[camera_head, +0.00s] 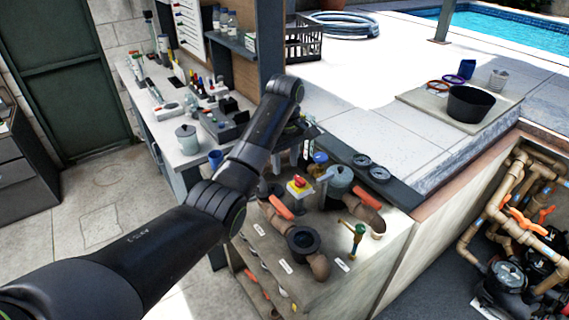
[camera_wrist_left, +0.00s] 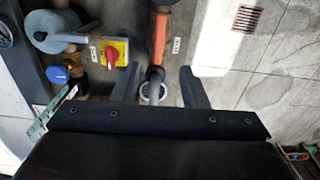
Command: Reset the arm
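My left arm reaches in from the left in the head view, and its gripper (camera_head: 296,132) hangs behind the forearm over the back of the pipe counter (camera_head: 330,262). Its fingers are mostly hidden there. In the left wrist view my left gripper (camera_wrist_left: 159,75) has its two dark fingers wide apart. A pipe with an orange handle (camera_wrist_left: 158,38) appears between and beyond them; contact cannot be told. No object is clearly held. My right gripper is in neither view.
On the counter are a red knob on a yellow box (camera_head: 299,185), a blue-capped part (camera_head: 320,158), a grey-lidded pot (camera_head: 341,178) and a brass tap (camera_head: 357,236). A cluttered workbench (camera_head: 165,130) stands left. Pipes fill the pit (camera_head: 505,225) right.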

